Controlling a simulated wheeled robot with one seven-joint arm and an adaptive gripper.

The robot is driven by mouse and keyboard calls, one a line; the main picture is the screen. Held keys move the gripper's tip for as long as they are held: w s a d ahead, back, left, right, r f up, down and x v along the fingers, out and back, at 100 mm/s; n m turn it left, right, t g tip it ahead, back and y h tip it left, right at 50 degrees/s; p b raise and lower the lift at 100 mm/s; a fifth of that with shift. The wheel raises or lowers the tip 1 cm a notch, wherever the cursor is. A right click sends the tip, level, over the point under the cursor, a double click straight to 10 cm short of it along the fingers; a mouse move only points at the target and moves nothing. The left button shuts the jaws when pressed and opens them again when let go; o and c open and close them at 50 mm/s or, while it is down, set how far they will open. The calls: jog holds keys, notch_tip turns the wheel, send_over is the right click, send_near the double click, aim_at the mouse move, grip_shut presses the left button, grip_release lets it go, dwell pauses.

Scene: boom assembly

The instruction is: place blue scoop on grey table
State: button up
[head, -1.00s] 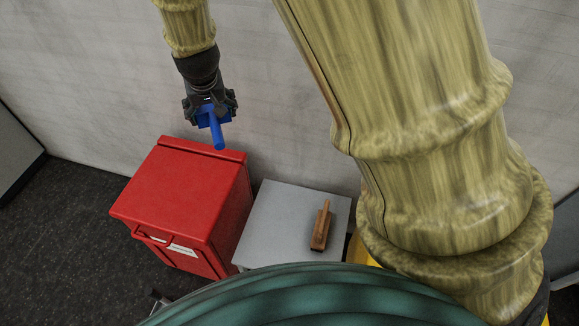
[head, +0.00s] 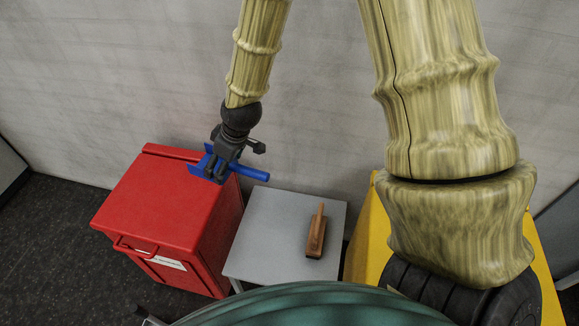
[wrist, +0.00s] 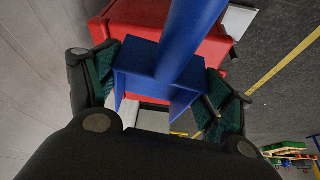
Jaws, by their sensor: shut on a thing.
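My gripper (head: 224,158) is shut on the blue scoop (head: 249,172). In the head view the scoop is in front of or above the back right edge of the red box, its handle pointing right toward the grey table (head: 262,250). In the wrist view the scoop (wrist: 160,75) sits between the two fingers of my gripper (wrist: 158,95), with its handle running up out of the picture. The grey table stands right of the red box, below and to the right of the scoop. The fingers partly hide the scoop's body in the head view.
A brown wooden brush-like tool (head: 316,235) lies on the right part of the grey table; the table's left part is clear. A red lidded box (head: 160,205) stands close against the table's left. A yellow object (head: 372,235) is at its right. A wall is behind.

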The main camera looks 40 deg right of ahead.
jog(key=s+d+f+n+g+b, duration=0.1)
jog(key=s+f+n+b, duration=0.4)
jog(key=f, duration=0.5)
jog(key=s+d+f+n+g+b, duration=0.2)
jog(key=s+f+n+b, duration=0.3)
jog(key=f+n, duration=0.3)
jog(key=s+d+f+n+g+y+b, duration=0.1)
jog(key=s+f+n+g+b, duration=0.3)
jog(key=f, duration=0.9)
jog(key=shift+s+d+f+n+b, duration=0.1)
jog(key=shift+s+d+n+b, duration=0.25)
jog(key=shift+n, duration=0.4)
jog(key=shift+s+d+n+b, duration=0.25)
jog(key=shift+s+n, duration=0.2)
jog(key=shift+n, duration=0.3)
jog(key=b, duration=0.2)
send_over(266, 225)
jog(key=w+d, duration=0.1)
jog(key=shift+w+d+f, duration=0.15)
jog(key=shift+f, duration=0.55)
jog(key=shift+w+f, duration=0.1)
jog(key=shift+f, duration=1.65)
jog(key=shift+f, duration=0.15)
jog(key=o, duration=1.1)
